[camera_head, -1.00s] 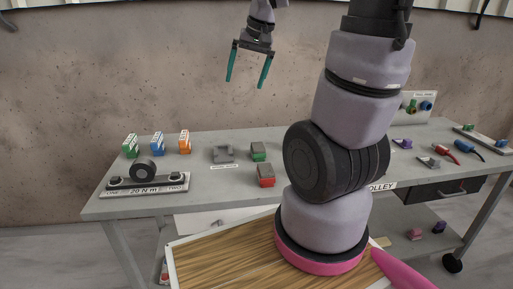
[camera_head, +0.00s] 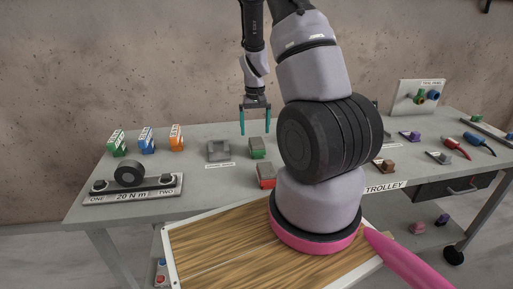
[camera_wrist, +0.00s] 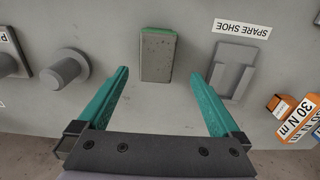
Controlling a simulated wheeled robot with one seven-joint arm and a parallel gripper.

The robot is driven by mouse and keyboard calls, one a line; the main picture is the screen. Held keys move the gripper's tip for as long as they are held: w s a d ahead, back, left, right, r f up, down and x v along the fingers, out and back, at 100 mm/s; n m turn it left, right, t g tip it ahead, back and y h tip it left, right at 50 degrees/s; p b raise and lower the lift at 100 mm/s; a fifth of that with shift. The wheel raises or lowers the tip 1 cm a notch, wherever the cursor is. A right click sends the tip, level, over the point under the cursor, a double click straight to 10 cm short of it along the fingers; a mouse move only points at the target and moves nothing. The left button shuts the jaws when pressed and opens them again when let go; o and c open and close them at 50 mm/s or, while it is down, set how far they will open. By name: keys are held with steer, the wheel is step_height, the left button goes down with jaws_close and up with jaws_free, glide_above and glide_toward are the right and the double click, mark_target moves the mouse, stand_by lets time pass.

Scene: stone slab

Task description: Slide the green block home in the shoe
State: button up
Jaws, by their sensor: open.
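The green block (camera_head: 257,148) has a grey top and stands on the grey bench. In the wrist view the green block (camera_wrist: 157,57) shows its grey face with a green edge. The grey shoe (camera_head: 218,151) lies to its left. In the wrist view the shoe (camera_wrist: 232,72) is to the right of the block, beside a "SPARE SHOE" label; its channel looks empty. My gripper (camera_head: 256,132) is open, its teal fingers pointing down above the block. In the wrist view my gripper (camera_wrist: 160,73) has its fingertips on either side of the block's near end, touching nothing visible.
A red block (camera_head: 266,174) stands in front of the green one. In the wrist view a grey round peg (camera_wrist: 64,68) stands left of the block. My arm hides the bench's middle right.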

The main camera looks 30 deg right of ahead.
mark_target(257, 141)
steer(key=f, duration=0.6)
steer(key=shift+s+d+f, duration=0.2)
steer(key=shift+s+f, duration=0.1)
steer(key=shift+s, duration=0.05)
jaws_close()
